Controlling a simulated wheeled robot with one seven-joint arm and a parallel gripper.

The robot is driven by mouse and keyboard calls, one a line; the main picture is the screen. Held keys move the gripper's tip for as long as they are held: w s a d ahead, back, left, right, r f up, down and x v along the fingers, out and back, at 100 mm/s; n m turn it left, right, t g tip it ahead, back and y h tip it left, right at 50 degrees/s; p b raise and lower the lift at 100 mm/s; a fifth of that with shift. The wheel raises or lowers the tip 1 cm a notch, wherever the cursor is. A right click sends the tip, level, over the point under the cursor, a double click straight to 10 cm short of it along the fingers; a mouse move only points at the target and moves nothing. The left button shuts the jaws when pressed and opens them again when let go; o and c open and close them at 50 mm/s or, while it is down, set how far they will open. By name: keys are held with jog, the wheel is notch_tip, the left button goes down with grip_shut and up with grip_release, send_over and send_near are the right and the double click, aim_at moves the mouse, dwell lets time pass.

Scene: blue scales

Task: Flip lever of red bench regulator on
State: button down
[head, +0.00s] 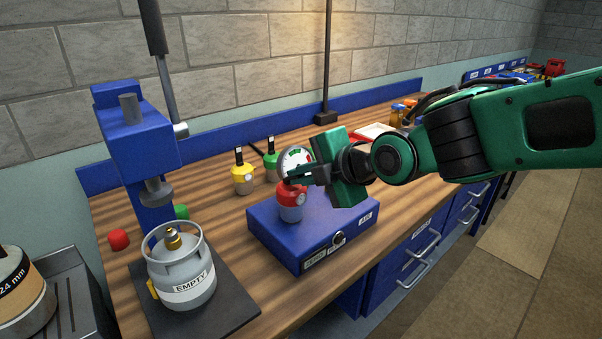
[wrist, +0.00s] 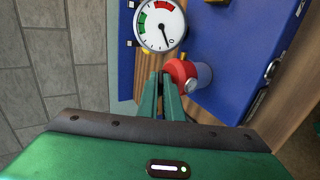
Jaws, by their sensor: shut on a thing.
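The red bench regulator (head: 292,193) sits on top of a small cylinder on the blue box (head: 318,225), in the middle of the head view. In the wrist view the red regulator (wrist: 182,72) is just beyond and right of the fingertips. My gripper (head: 293,178) reaches in from the right, its fingers close together at the top of the regulator. In the wrist view my gripper (wrist: 160,80) is shut on the regulator's lever, which the fingers hide. I cannot tell the lever's angle.
A round gauge (head: 296,160) stands behind the regulator; its dark needle shows in the wrist view (wrist: 160,25). A yellow regulator (head: 243,175) and a green one (head: 271,162) with upright black levers stand behind left. A grey gas cylinder (head: 182,270) marked EMPTY stands front left, under a blue press.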

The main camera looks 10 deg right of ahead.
jog(key=shift+f, duration=0.15)
jog(key=c, duration=1.9)
grip_release()
jog(key=shift+s, duration=0.1)
